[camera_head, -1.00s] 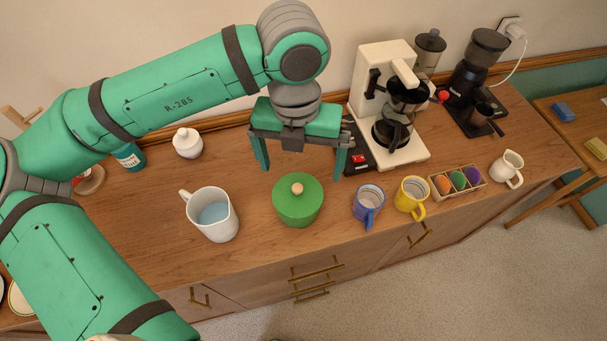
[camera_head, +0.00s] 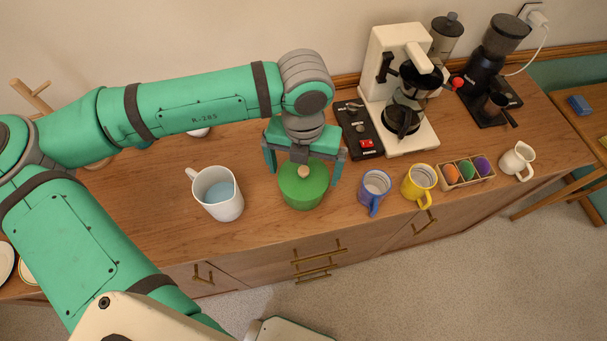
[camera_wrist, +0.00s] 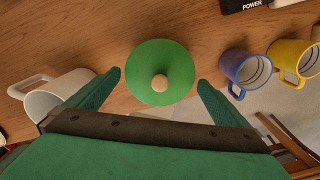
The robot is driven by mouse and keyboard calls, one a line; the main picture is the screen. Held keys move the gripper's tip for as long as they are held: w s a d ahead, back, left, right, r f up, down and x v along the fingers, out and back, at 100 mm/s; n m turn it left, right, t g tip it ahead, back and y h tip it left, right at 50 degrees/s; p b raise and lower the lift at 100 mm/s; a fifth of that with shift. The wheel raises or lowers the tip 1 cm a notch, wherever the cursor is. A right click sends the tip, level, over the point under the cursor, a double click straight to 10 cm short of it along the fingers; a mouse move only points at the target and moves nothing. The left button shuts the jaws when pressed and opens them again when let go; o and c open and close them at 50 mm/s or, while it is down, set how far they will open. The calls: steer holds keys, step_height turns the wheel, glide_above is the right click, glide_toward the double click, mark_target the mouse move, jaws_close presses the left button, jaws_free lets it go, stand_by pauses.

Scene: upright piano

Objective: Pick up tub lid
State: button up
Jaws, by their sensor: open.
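The tub lid (camera_head: 292,176) is round and green with a pale wooden knob (camera_head: 303,171), and it sits on a green tub (camera_head: 306,203) on the wooden counter. In the wrist view the lid (camera_wrist: 174,60) shows from above, ahead of the fingers, with its knob (camera_wrist: 159,82) near the picture's middle. My gripper (camera_head: 304,177) is open and empty, just above the lid, with one finger to each side of it in the head view. In the wrist view the gripper (camera_wrist: 160,84) has its fingertips apart on either side of the knob. I see no contact.
A white mug (camera_head: 228,206) stands left of the tub. A blue mug (camera_head: 374,187) and a yellow mug (camera_head: 419,183) stand to its right. A coffee maker (camera_head: 424,133) and a black panel (camera_head: 355,118) are behind. Bare counter (camera_head: 265,228) lies in front.

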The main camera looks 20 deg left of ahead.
steer(key=shift+f, duration=0.3)
steer(key=c, duration=0.9)
steer(key=shift+c, duration=0.5)
